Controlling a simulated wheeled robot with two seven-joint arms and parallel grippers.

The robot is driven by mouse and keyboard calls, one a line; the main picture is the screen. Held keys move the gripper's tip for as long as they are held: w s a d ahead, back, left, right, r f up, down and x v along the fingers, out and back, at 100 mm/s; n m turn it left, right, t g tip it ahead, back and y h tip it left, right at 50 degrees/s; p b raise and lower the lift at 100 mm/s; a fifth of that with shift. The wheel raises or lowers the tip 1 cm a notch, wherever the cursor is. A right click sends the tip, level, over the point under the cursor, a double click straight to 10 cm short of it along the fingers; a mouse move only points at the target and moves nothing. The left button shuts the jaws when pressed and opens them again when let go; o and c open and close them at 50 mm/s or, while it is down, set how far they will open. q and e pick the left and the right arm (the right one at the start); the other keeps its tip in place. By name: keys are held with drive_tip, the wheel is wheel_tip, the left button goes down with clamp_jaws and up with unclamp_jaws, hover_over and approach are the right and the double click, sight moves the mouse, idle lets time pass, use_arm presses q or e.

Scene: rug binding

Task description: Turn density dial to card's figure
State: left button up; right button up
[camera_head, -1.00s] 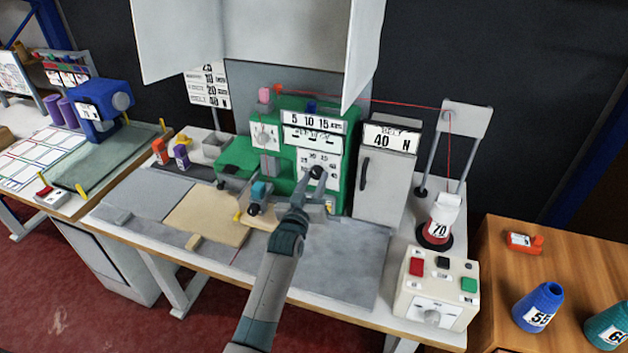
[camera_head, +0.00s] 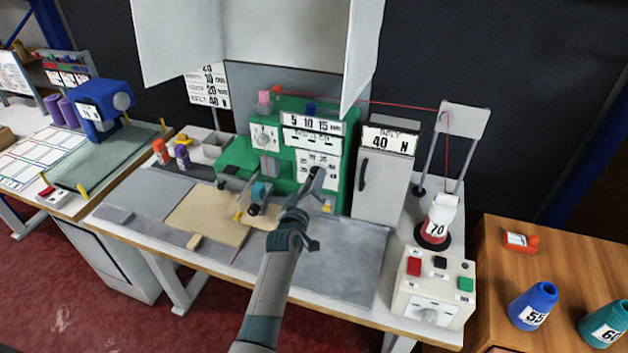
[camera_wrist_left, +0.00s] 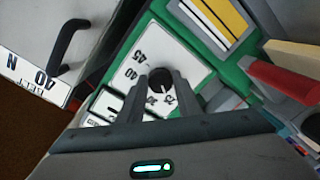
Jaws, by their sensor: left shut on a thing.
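The green machine (camera_head: 232,150) stands at the back of the bench. Its lower white dial plate (camera_head: 304,159) carries printed figures; 40 and 45 read in the left wrist view (camera_wrist_left: 140,62). My left gripper (camera_head: 317,180) is at this plate, shut on the dark round dial knob (camera_wrist_left: 160,101), one finger each side. The white card (camera_head: 208,85) stands behind the machine at left. It lists several figures, including 10, 20 and 40, but its small words are unclear. My right gripper is not in view.
A grey cabinet (camera_head: 381,190) marked BELT 40 N stands right of the dial. A control box (camera_head: 433,285) with red, black and green buttons is at the bench's right end. A red thread (camera_head: 400,102) runs overhead to a cone (camera_head: 438,217) marked 70.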

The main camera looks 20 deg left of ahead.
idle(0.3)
use_arm(q)
drive_tip(key=o, duration=1)
drive_tip(key=shift+o, duration=0.2)
drive_tip(key=shift+s, duration=0.1)
drive_tip(key=s+b, duration=0.3)
drive_tip(key=s, duration=1.4)
drive_tip(key=shift+r+b, duration=0.25)
drive_tip(key=shift+b, duration=0.1)
drive_tip(key=shift+s, duration=0.1)
